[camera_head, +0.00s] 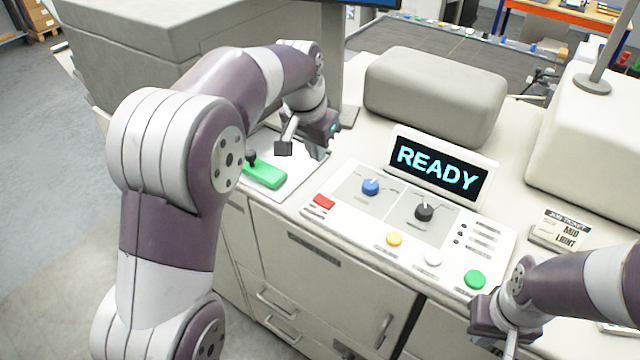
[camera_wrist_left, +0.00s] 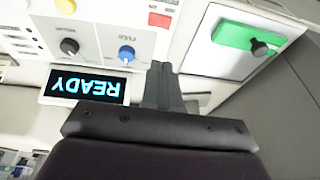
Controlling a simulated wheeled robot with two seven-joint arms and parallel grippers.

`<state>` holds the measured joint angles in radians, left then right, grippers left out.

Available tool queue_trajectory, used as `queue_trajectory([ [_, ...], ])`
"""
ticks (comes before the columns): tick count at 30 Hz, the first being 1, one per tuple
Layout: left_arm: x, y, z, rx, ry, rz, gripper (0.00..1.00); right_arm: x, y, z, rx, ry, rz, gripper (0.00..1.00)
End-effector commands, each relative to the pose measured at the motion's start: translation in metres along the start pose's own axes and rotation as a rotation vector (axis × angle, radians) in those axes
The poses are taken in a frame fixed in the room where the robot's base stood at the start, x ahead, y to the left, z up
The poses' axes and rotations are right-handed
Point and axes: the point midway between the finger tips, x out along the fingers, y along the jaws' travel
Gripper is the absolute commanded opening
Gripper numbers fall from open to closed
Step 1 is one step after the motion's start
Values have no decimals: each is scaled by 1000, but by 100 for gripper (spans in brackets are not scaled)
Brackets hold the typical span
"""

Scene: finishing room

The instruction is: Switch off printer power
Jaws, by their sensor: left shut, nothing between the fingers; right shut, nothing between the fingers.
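The printer's control panel (camera_head: 350,222) has a red switch (camera_head: 324,202) at its left end, which also shows in the left wrist view (camera_wrist_left: 160,20). A lit display (camera_head: 438,169) behind the panel reads READY. A green piece with a black knob (camera_head: 265,174) lies on a plate left of the panel; it also shows in the left wrist view (camera_wrist_left: 235,37). My left gripper (camera_head: 285,147) is shut and empty, above the surface behind the green piece and touching neither it nor the panel. My right gripper (camera_head: 510,342) is shut and empty near the green button, its tips partly cut off.
The panel also carries a blue knob (camera_head: 370,187), a black knob (camera_head: 424,211), and yellow (camera_head: 394,238), white (camera_head: 433,257) and green (camera_head: 474,279) buttons. A grey rounded housing (camera_head: 435,95) stands behind the display. A job ticket card (camera_head: 561,229) stands at the right.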

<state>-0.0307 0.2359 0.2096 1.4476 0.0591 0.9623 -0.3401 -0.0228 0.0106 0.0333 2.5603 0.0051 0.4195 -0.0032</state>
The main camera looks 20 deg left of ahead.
Motion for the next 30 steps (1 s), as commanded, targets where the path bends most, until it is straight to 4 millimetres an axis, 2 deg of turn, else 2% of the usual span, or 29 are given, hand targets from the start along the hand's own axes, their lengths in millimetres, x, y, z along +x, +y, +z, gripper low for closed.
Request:
queue_trajectory([
  [5,15,0,2,-1,-1,0,0,12,0,1,0,0,0,0],
  [11,58,0,3,-1,0,0,0,44,0,5,0,0,0,0],
  [15,81,0,1,-1,-2,0,0,42,0,5,0,0,0,0],
  [18,98,0,0,-1,-3,1,0,32,0,4,0,1,0,0],
  [24,127,-3,8,-1,-2,0,0,24,0,3,0,1,0,0],
  [30,138,-4,12,-2,0,-1,0,22,0,2,0,0,0,0],
])
